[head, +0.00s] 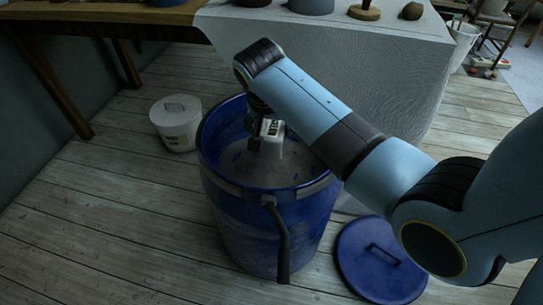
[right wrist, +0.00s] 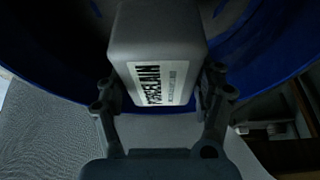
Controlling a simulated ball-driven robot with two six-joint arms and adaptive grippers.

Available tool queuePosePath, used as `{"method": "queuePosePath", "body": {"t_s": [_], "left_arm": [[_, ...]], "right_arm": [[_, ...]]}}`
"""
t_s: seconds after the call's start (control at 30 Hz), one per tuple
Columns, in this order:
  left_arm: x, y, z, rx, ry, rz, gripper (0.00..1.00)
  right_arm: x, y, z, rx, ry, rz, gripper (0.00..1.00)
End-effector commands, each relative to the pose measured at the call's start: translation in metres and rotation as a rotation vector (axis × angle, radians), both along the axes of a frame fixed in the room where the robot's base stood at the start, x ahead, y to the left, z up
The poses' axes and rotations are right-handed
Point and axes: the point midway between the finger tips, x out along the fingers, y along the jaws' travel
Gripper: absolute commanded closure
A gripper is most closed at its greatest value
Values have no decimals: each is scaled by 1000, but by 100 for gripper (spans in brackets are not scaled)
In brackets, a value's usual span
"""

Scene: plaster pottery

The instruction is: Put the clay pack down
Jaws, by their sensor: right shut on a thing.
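The clay pack is a pale block with a label reading "PORCELAIN"; in the head view the clay pack (head: 273,129) is over the open mouth of a blue barrel. In the right wrist view the clay pack (right wrist: 155,40) sits between the two fingers. My right gripper (head: 262,143) is shut on it, and its fingers (right wrist: 160,98) press both sides of the pack. The barrel (head: 265,215) has greyish contents inside. I cannot tell whether the pack touches them. My left gripper is not in view.
A white lidded bucket (head: 178,125) stands left of the barrel. A blue lid (head: 380,262) lies on the plank floor to its right. Behind is a cloth-covered table (head: 400,60) with pottery on it.

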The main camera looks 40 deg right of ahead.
Motion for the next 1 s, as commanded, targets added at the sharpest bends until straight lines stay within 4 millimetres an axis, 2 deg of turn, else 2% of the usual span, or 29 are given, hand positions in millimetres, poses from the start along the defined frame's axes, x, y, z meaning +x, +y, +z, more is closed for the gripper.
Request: {"method": "queuePosePath", "body": {"t_s": [0.33,0.47,0.63,0.8,1.0], "left_arm": [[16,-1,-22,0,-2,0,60],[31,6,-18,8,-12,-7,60],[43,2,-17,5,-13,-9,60],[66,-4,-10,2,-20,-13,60],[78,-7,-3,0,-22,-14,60]], "right_arm": [[2,-4,-61,1,-1,-45,89],[3,-4,-69,1,-5,-45,89],[3,-4,-83,1,-3,-44,89],[3,-3,-99,1,-3,-43,89],[3,-3,-106,2,-5,-43,89]]}}
